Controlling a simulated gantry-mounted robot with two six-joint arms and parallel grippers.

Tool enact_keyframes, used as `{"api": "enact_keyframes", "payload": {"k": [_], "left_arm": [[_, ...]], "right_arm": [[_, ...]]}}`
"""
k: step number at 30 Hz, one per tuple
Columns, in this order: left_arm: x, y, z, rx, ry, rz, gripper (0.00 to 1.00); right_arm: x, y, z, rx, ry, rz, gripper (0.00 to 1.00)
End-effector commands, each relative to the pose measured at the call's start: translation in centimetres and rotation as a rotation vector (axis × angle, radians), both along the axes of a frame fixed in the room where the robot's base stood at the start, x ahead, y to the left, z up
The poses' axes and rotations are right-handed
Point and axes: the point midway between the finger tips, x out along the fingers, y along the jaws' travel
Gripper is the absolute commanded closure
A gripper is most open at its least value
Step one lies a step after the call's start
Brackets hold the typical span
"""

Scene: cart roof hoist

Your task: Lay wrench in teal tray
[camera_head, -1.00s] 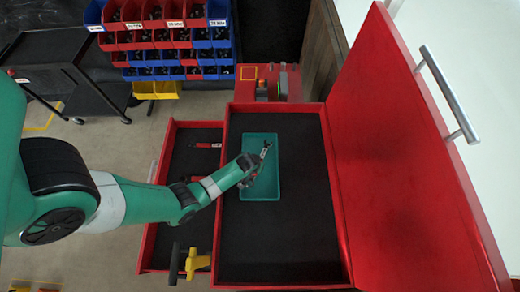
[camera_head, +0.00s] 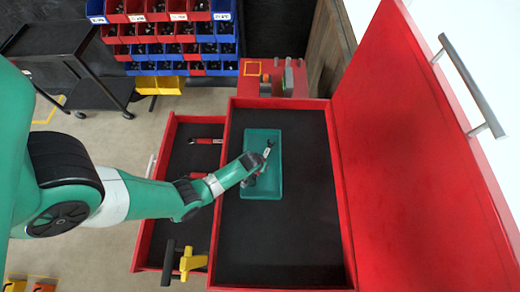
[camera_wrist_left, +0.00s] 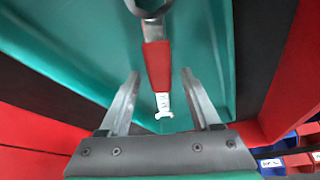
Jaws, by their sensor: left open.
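The teal tray (camera_head: 262,190) sits on the black top of the red cart and also shows in the left wrist view (camera_wrist_left: 60,50). A wrench with a red grip and silver ends (camera_head: 268,150) lies in the tray, as far as I can tell. In the left wrist view the wrench (camera_wrist_left: 157,65) passes between my fingers, with a gap on both sides. My left gripper (camera_wrist_left: 161,76) is open above the tray; in the head view its tip (camera_head: 256,164) partly hides the wrench. My right gripper is not in view.
An open drawer (camera_head: 180,215) to the left holds another red-handled tool (camera_head: 206,141). A yellow-and-black object (camera_head: 190,262) is at its lower end. The raised red lid (camera_head: 410,150) stands on the right. Bins (camera_head: 180,40) stand behind. The black top below the tray is clear.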

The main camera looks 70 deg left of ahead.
Motion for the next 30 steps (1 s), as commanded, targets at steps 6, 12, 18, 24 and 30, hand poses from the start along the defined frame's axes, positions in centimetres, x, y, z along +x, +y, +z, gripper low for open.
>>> {"api": "enact_keyframes", "payload": {"k": [6,12,18,24,30], "left_arm": [[-0.1,-0.1,0.9,0.000,0.000,0.000,0.36],[-0.8,-0.9,4.2,0.000,-0.001,-0.001,0.36],[-1.7,-1.8,7.0,0.001,0.001,-0.002,0.36],[-2.0,-2.1,7.3,0.000,0.000,0.000,0.36],[-1.9,-2.1,7.2,0.000,0.000,0.000,0.36]], "right_arm": [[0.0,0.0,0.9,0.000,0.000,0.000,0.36],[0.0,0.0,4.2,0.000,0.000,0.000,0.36],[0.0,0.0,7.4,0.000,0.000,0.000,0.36],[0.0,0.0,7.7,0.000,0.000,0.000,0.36],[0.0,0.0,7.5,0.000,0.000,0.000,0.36]]}}
